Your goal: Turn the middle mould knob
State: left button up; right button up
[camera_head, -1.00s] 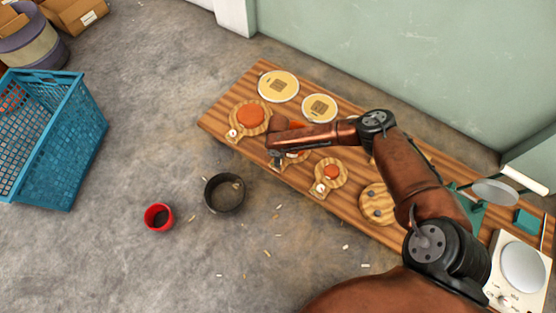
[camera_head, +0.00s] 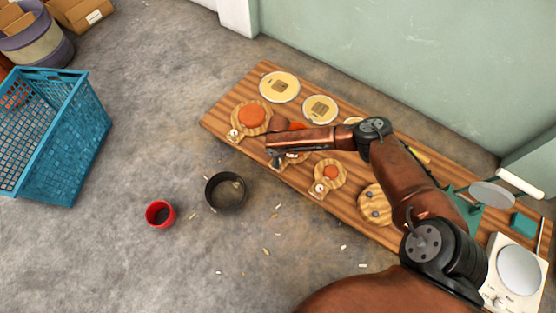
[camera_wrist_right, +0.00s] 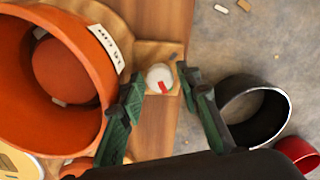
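In the right wrist view, a round white knob (camera_wrist_right: 160,78) with a red mark sits on a wooden mould base beside a large orange cup-shaped piece (camera_wrist_right: 45,85). My right gripper (camera_wrist_right: 163,80) is open, with one green fingertip on each side of the knob and gaps visible between. I cannot tell its height above the knob. In the head view, my right gripper (camera_head: 276,158) is over the middle mould, which my forearm mostly hides. The left mould (camera_head: 252,117) and right mould (camera_head: 331,172) show on either side. My left gripper is not in view.
The moulds stand on a long wooden board (camera_head: 222,120) near a green wall. A black pot (camera_head: 226,192), a red cup (camera_head: 160,213) and scattered pale bits lie on the floor. A blue basket (camera_head: 60,140) is at left, and a white scale-like device (camera_head: 515,275) at right.

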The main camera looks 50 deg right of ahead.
notch_tip(320, 180, up, 12)
dwell(0.4)
jog(key=shift+f, duration=0.15)
